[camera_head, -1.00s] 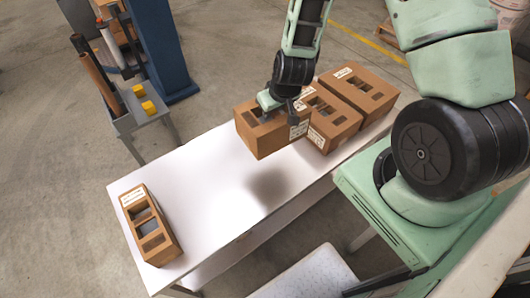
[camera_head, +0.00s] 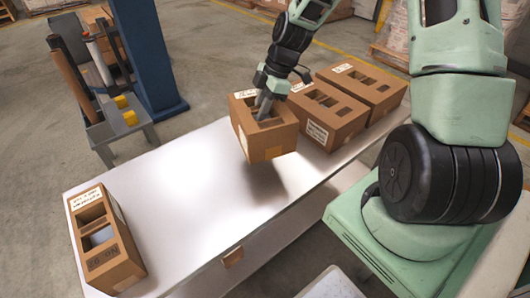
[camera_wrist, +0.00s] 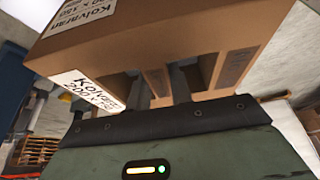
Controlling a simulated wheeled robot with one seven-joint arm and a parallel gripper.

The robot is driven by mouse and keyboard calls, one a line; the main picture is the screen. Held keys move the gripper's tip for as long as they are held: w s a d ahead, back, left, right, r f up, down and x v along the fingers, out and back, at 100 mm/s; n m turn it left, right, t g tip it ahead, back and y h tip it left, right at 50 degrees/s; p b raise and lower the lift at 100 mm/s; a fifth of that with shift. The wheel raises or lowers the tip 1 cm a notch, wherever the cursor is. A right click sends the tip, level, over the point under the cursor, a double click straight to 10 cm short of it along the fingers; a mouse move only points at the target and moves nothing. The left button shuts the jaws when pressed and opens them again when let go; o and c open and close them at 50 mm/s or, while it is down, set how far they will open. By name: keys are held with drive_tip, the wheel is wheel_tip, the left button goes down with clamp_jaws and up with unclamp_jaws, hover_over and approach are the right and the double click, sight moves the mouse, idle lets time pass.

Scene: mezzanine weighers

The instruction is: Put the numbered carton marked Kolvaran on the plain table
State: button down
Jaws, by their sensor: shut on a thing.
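My gripper (camera_head: 265,106) is shut on a brown carton (camera_head: 273,144), with its fingers in the openings of the carton's top. In the wrist view the held carton (camera_wrist: 180,35) bears white labels reading "Kolvaran", with partly readable numbers. The carton hangs a little above a long white table (camera_head: 185,185), with a shadow below it. No other plain table can be made out for certain.
Two similar cartons stand at the table's far right: one labelled carton (camera_head: 326,113) and one behind it (camera_head: 362,88). Another carton (camera_head: 104,240) stands at the left end. The table's middle is clear. A grey stand (camera_head: 115,125) is beyond the table.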

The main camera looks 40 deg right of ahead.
drive_tip(key=d+n, duration=0.1)
drive_tip(key=s+d+n+g, duration=0.1)
drive_tip(key=shift+r+n+b, duration=0.3)
drive_tip(key=shift+r+b, duration=0.05)
drive_tip(key=shift+r, duration=0.05)
drive_tip(key=shift+s+d+f+n, duration=0.1)
drive_tip(key=shift+s+n, duration=0.05)
drive_tip(key=shift+n, duration=0.15)
wheel_tip(320, 180, down, 9)
drive_tip(key=shift+f+b, duration=0.2)
drive_tip(key=shift+b, duration=0.5)
drive_tip(key=shift+f, duration=0.15)
drive_tip(key=c, duration=1.3)
unclamp_jaws()
drive_tip(key=shift+o, duration=0.2)
